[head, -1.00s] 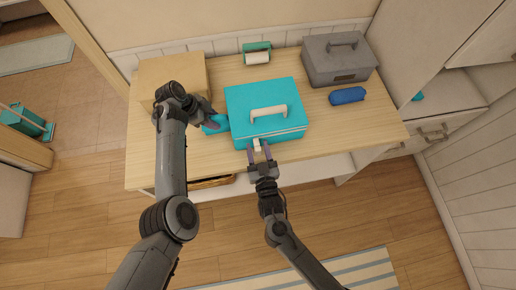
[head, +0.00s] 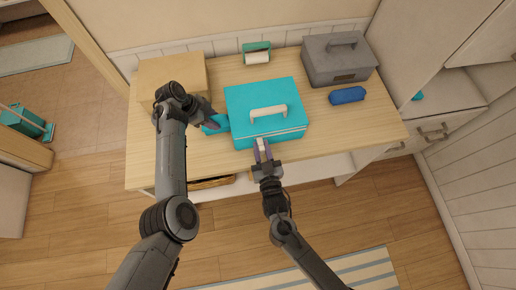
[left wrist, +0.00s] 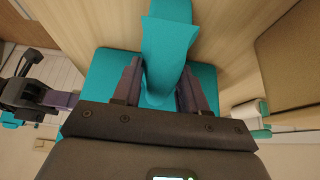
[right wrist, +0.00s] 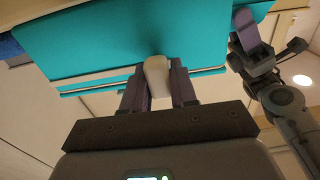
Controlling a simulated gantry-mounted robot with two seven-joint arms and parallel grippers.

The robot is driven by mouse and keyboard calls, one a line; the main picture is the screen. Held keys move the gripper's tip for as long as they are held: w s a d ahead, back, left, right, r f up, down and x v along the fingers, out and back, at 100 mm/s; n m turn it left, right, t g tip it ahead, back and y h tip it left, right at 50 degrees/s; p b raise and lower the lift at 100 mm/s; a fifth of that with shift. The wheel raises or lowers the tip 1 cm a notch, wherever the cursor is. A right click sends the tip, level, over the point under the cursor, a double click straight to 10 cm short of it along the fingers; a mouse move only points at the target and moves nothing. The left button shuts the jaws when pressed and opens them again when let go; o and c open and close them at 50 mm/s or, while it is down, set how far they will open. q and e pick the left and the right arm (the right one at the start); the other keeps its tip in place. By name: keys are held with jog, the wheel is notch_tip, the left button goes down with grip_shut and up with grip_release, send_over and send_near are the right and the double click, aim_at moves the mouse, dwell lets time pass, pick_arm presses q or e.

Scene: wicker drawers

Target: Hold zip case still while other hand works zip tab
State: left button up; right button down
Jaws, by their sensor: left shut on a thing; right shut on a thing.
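The teal zip case (head: 262,98) lies on the wooden counter, with a white handle (head: 268,111) on top and a pale zip line along its front side. A teal end tab (left wrist: 168,50) sticks out from the case's left side. My left gripper (head: 214,123) is shut on that tab, one finger on each side of it. The white zip tab (right wrist: 157,75) is at the case's front. My right gripper (head: 262,150) is shut on the zip tab, which also shows between its fingers in the head view. The fingers partly hide the tab.
A tan box (head: 172,75) stands behind my left gripper. A grey toolbox (head: 338,62), a blue pouch (head: 347,95) and a green holder with a white roll (head: 257,54) stand behind and right of the case. Counter (head: 350,125) is clear at the front right.

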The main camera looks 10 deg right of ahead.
pick_arm(q)
jog(key=shift+a, duration=0.1)
pick_arm(e)
jog(key=d, duration=1.7)
jog(key=shift+w+d, duration=0.15)
jog(key=shift+d, duration=0.05)
jog(key=c, duration=1.1)
grip_release()
jog(key=shift+d, duration=0.1)
jog(key=shift+o, duration=0.7)
jog(key=s, duration=1.2)
pick_arm(q)
jog(key=o, duration=1.3)
jog(key=shift+r, duration=0.1)
pick_arm(e)
jog(key=shift+r, duration=0.1)
